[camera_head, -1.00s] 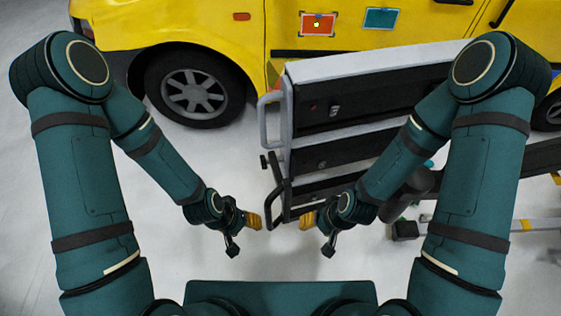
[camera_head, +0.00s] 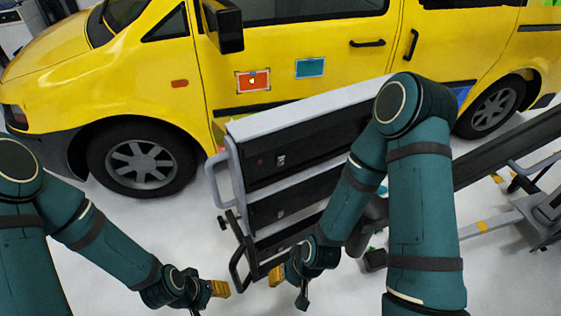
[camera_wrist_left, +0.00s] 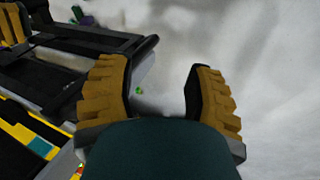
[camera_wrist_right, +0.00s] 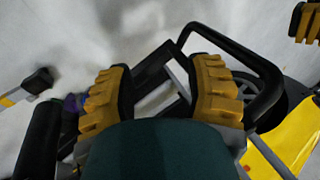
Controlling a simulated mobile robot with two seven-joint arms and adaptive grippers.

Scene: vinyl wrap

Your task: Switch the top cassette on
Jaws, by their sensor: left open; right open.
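A rack of stacked black cassettes with a grey top stands in the middle of the head view. The top cassette (camera_head: 310,145) has a dark front with a small red dot and a small light switch (camera_head: 281,160) on it. A second cassette (camera_head: 290,207) is below it with a similar switch. My left gripper (camera_head: 215,291) is open and empty, low and left of the rack. My right gripper (camera_head: 282,275) is open and empty, in front of the rack's lower part. In the right wrist view, a black frame bar shows beyond its open fingers (camera_wrist_right: 165,90).
A yellow van (camera_head: 340,60) stands behind the rack, with orange and teal panels on its side. A grey handle (camera_head: 218,180) sticks out at the rack's left. Dark beams and rails (camera_head: 510,150) lie to the right. The floor left of the rack is clear.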

